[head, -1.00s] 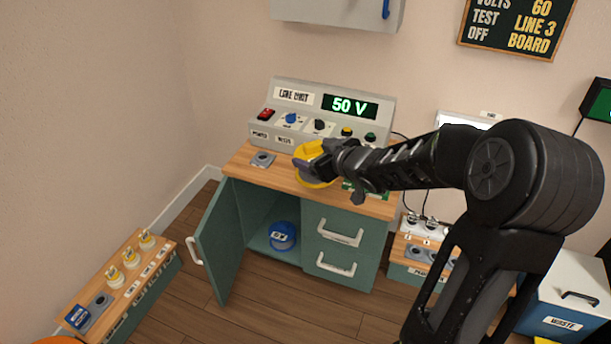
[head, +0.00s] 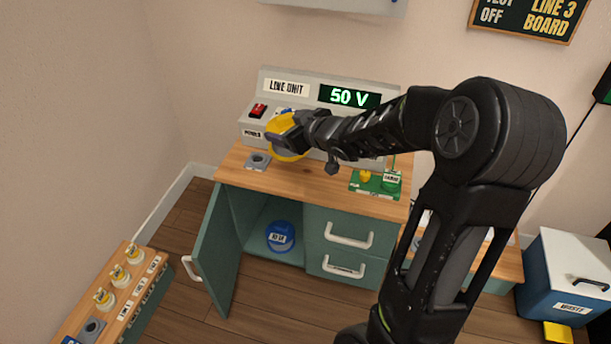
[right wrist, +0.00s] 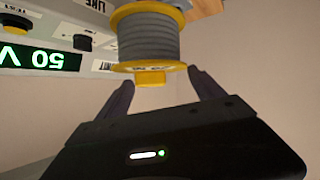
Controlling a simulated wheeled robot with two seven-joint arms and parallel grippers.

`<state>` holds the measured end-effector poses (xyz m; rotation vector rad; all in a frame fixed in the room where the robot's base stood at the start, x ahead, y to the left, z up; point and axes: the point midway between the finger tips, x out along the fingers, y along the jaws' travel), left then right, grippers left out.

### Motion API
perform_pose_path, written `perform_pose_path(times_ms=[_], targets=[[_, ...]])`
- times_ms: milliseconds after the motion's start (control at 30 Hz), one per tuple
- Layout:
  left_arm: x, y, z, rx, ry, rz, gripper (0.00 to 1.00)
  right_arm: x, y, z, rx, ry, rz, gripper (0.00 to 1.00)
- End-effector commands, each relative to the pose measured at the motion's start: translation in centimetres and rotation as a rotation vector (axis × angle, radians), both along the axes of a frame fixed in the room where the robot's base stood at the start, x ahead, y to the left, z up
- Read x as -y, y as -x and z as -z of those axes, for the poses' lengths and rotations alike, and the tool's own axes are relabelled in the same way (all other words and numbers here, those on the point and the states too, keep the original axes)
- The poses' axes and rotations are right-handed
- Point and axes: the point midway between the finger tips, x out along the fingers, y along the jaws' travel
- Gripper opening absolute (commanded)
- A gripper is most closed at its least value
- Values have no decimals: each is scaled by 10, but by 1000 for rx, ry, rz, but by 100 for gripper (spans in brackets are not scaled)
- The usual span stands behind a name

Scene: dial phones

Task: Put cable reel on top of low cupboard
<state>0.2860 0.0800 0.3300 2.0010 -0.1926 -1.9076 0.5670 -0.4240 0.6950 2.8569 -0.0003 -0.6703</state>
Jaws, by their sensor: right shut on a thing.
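The cable reel (head: 281,121) is yellow with grey cable wound on it, which shows clearly in the right wrist view (right wrist: 147,42). My right gripper (head: 291,136) is shut on the reel by its yellow end knob, the fingers on either side of it. The reel is over the left part of the wooden top of the low cupboard (head: 300,182), in front of the line unit. I cannot tell whether it touches the top. The cupboard is green, with its left door open and two drawers on the right. My left gripper is not in view.
A grey socket block (head: 257,161) and a green board (head: 375,183) with a yellow and a green part sit on the top. The line unit (head: 300,103) reads 50 V. A blue labelled round thing (head: 281,236) is inside the cupboard. The top's front middle is clear.

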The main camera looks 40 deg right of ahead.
Motion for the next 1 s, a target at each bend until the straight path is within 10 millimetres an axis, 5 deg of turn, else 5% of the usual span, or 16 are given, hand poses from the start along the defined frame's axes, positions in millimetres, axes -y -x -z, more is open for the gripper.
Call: perform_pose_path(times_ms=[167, 400, 800, 1000], targets=[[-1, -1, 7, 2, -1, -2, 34, 0, -1, 8, 4, 0, -1, 5], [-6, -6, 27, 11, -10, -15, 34, 0, -1, 45, 3, 0, -1, 5], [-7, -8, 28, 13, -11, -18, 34, 0, -1, 50, 4, 1, 0, 5], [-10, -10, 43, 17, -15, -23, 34, 0, 0, 77, 1, 0, 1, 5]])
